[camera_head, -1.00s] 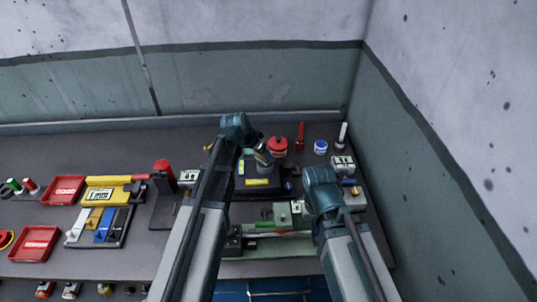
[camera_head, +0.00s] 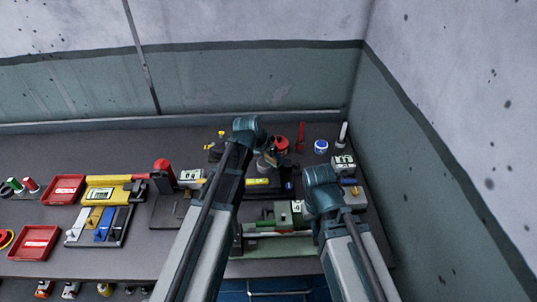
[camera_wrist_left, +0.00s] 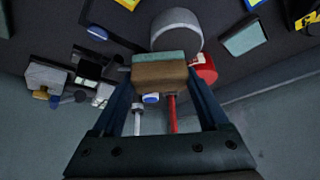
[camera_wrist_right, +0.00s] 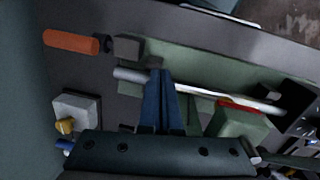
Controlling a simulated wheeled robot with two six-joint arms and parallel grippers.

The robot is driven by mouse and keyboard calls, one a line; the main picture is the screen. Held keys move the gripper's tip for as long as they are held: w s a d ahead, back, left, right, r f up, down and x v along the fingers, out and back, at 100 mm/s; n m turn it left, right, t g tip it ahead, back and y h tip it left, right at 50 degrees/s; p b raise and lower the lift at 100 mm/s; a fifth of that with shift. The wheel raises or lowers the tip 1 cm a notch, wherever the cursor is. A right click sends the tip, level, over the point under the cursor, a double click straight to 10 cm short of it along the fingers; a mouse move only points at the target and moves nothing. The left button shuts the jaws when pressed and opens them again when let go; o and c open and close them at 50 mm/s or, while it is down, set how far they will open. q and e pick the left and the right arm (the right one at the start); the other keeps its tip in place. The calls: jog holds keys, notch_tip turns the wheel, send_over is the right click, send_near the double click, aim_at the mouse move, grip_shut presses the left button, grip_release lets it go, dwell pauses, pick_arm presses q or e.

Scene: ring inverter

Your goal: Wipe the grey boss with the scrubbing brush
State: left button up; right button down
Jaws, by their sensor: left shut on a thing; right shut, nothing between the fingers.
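The scrubbing brush (camera_wrist_left: 160,76) has a brown block and a green pad. My left gripper (camera_wrist_left: 163,90) is shut on it, with a finger on each side of the block. The grey boss (camera_wrist_left: 177,27), a pale round cylinder, is just beyond the brush in the left wrist view. The green pad overlaps its lower edge there; I cannot tell whether they touch. In the head view my left wrist largely hides the brush and the boss. My right gripper (camera_wrist_right: 160,78) is shut and empty above the green fixture with a metal rod (camera_wrist_right: 195,88).
A red can (camera_head: 281,143) stands close to my left wrist. A blue-and-white jar (camera_head: 320,146) and a white upright tool (camera_head: 342,134) stand at the back right. Red trays (camera_head: 41,242) and a tool rack lie at the left. A wall closes the right side.

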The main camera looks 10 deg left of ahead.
pick_arm(q)
jog(key=shift+d, duration=0.1)
